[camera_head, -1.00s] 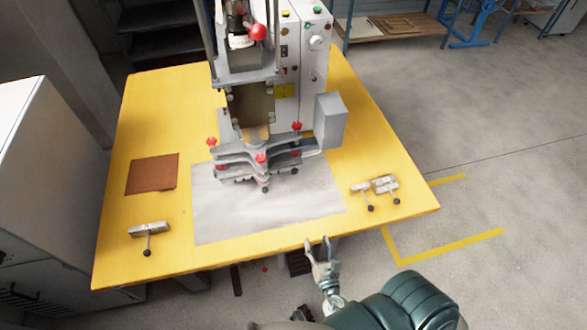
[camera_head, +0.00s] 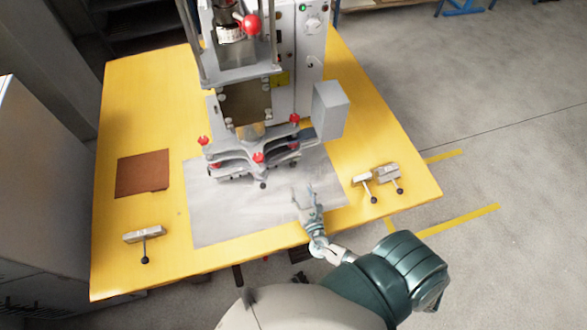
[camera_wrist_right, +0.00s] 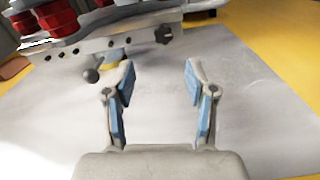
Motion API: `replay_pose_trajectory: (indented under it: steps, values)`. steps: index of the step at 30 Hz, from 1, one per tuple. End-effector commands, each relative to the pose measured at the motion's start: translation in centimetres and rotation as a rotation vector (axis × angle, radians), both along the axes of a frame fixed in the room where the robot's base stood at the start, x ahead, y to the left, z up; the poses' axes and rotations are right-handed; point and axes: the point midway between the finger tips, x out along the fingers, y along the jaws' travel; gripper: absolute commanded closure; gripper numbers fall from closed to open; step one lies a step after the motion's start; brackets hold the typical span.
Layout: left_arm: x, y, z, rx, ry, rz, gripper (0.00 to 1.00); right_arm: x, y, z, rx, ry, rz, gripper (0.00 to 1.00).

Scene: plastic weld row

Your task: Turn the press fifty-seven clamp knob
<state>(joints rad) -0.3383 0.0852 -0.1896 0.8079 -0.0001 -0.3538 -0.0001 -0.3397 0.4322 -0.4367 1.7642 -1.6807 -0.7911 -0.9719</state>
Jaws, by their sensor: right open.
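The press (camera_head: 245,95) stands on the yellow table, with a grey clamp fixture (camera_head: 240,160) at its base. I cannot tell which knob is number fifty-seven. My right gripper (camera_head: 304,190) is open and empty over the grey sheet, in front and to the right of the fixture, apart from it. My left gripper is not in view.
A grey sheet (camera_head: 220,220) lies under the fixture. A brown square (camera_head: 143,173) and a small clamp (camera_head: 143,236) lie at the left. A grey box (camera_head: 330,110) juts from the press's right side.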

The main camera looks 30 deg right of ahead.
Motion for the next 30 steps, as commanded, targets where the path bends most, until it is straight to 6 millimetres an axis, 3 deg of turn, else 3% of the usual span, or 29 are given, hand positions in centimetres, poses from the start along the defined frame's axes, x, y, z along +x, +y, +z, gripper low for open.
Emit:
replay_pose_trajectory:
  steps: [6,12,25,30]
  values:
    - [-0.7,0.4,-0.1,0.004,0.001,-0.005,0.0,5.1,-1.3,0.1,0.001,-0.002,-0.001,0.44]
    - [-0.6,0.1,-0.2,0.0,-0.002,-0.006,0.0,8.0,-2.0,0.1,0.0,-0.001,-0.001,0.44]
    - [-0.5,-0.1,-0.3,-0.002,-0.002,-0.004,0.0,9.1,-2.2,0.0,-0.001,0.001,0.0,0.44]
    - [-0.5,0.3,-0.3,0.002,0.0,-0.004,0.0,9.1,-2.2,0.0,-0.001,0.0,0.0,0.84]
